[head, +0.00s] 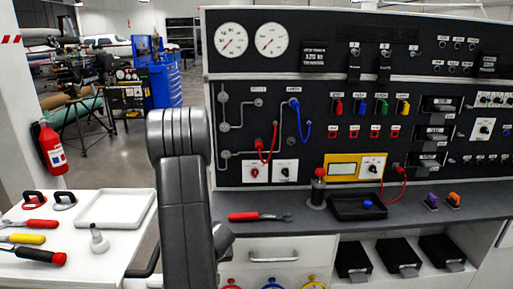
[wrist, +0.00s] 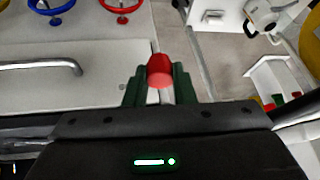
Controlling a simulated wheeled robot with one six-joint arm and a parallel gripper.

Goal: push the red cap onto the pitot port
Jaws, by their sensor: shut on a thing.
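The red cap (wrist: 160,71) is held between the green fingers of my gripper (wrist: 160,84) in the wrist view. The fingers are shut on it, and its rounded red end sticks out past their tips. In the head view my own grey arm stands in front, and I cannot make out the gripper or the held cap there. No port is clearly marked as the pitot port.
A red-topped metal post (head: 318,190) and a black tray (head: 341,212) with a blue cap (head: 367,204) stand on the grey bench. The white table holds tools and an empty white tray (head: 113,221). A drawer handle (wrist: 48,68) is near.

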